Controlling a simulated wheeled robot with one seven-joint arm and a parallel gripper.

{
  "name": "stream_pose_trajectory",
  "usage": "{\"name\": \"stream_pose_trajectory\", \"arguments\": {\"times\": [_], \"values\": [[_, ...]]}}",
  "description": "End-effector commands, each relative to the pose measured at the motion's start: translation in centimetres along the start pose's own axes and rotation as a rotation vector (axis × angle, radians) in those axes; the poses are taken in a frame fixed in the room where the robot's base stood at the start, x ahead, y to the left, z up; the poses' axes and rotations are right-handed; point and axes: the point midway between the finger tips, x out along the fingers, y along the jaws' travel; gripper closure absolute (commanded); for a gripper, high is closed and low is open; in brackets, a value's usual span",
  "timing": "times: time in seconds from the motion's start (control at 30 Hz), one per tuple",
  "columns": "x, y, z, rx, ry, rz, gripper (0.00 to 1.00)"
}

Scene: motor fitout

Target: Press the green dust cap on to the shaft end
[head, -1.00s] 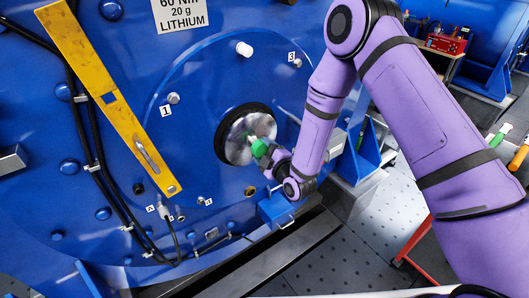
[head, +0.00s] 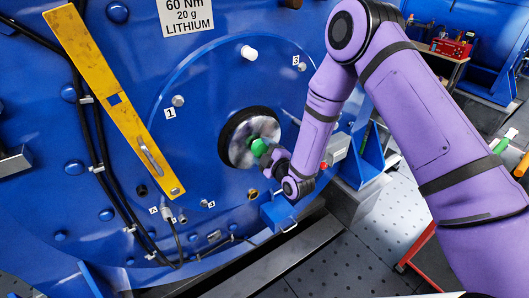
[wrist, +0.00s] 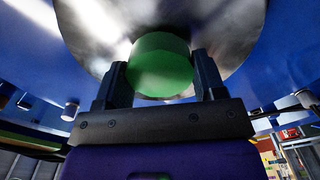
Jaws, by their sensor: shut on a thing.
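The green dust cap (head: 259,147) is in front of the silver shaft end (head: 240,133), which is a round metal face inside a dark ring on the blue motor housing. My gripper (head: 268,155) is at the cap's lower right in the head view. In the wrist view my gripper (wrist: 160,82) is shut on the green cap (wrist: 160,62), with one dark finger on each side. The metal face (wrist: 225,30) lies right behind the cap. I cannot tell whether the cap touches it.
A yellow bar (head: 115,105) is fixed on the housing at left, beside black cables (head: 88,150). A white knob (head: 249,52) and several bolts stick out around the shaft. A blue bracket (head: 283,212) stands below my wrist. Grey floor (head: 390,225) is open at lower right.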

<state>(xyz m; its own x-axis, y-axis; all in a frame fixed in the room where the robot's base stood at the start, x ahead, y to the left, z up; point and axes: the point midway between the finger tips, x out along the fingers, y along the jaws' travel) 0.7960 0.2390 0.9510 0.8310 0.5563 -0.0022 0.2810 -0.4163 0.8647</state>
Motion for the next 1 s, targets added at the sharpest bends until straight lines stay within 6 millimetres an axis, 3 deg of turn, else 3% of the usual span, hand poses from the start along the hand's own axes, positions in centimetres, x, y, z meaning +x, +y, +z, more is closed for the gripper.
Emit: {"name": "stream_pose_trajectory", "arguments": {"times": [0.17,0.2,0.3,0.67,1.0], "values": [[0.4,0.0,0.0,0.000,0.000,0.000,0.58],[0.3,0.0,0.0,0.000,0.000,0.000,0.27],[0.3,0.0,0.0,0.000,0.000,0.000,0.07],[-0.2,0.0,0.0,0.000,-0.001,-0.001,0.07],[-5.8,-0.1,0.0,0.000,-0.002,-0.003,0.07]]}}
